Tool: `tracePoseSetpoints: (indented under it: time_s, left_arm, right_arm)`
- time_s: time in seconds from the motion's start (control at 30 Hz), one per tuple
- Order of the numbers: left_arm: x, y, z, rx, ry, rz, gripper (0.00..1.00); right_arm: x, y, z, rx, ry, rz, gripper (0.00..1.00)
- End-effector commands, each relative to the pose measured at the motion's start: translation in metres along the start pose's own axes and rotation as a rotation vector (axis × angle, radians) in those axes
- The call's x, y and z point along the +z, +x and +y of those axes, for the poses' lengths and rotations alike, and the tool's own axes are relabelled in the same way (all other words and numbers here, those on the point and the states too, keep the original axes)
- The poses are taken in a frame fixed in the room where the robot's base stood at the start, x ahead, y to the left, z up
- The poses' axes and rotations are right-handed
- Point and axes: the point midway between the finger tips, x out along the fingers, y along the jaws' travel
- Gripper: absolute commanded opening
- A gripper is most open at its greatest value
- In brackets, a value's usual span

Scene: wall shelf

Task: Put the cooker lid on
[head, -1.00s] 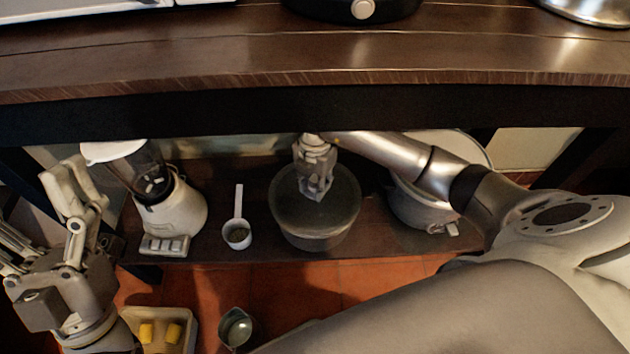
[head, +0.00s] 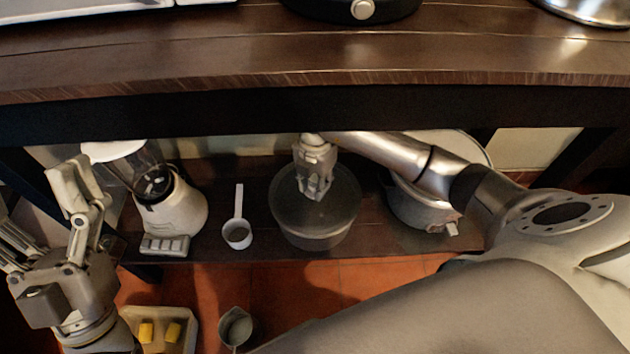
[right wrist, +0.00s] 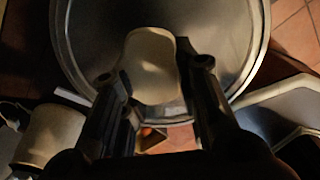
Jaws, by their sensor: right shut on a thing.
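A round grey lid (head: 288,205) sits level over the cooker pot (head: 312,241) on the lower shelf. The lid looks in line with the pot's rim; I cannot tell whether it rests fully on it. My right gripper (head: 315,194) points down at the lid's middle and is shut on its knob. In the right wrist view the pale knob (right wrist: 153,62) lies between the two dark fingers (right wrist: 157,90), with the lid's broad disc (right wrist: 92,40) around it. My left gripper (head: 42,212) is at the far left, empty, its fingers spread.
A white blender (head: 175,212) and a white measuring cup (head: 237,235) stand left of the pot. The upper shelf's edge (head: 300,112) is above. A tray (head: 185,318) with yellow pieces and a small pan (head: 236,328) are below.

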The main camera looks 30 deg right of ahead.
Motion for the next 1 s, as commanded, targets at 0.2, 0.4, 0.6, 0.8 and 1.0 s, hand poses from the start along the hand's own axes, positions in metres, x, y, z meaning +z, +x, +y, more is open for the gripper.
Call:
tracePoseSetpoints:
  time_s: [0.2, 0.4, 0.6, 0.8, 1.0]
  left_arm:
    - [-0.002, 0.0, 0.0, 0.001, 0.0, 0.013, 0.8]
    - [-0.004, 0.0, 0.0, 0.001, 0.0, 0.023, 0.8]
    - [-0.008, -0.001, 0.001, 0.002, -0.001, 0.042, 0.8]
    - [-0.009, -0.001, 0.001, 0.002, -0.002, 0.051, 0.8]
    - [-0.011, -0.001, 0.001, 0.003, -0.003, 0.063, 0.8]
  right_arm:
    - [0.0, 0.001, 0.001, 0.002, 0.0, 0.0, 0.0]
    - [0.0, 0.002, 0.001, 0.002, 0.0, 0.0, 0.0]
    - [0.0, 0.003, 0.0, 0.002, 0.0, 0.0, 0.0]
    - [0.0, 0.004, 0.0, 0.001, 0.0, 0.0, 0.0]
    - [0.0, 0.005, 0.0, 0.001, 0.0, 0.0, 0.0]
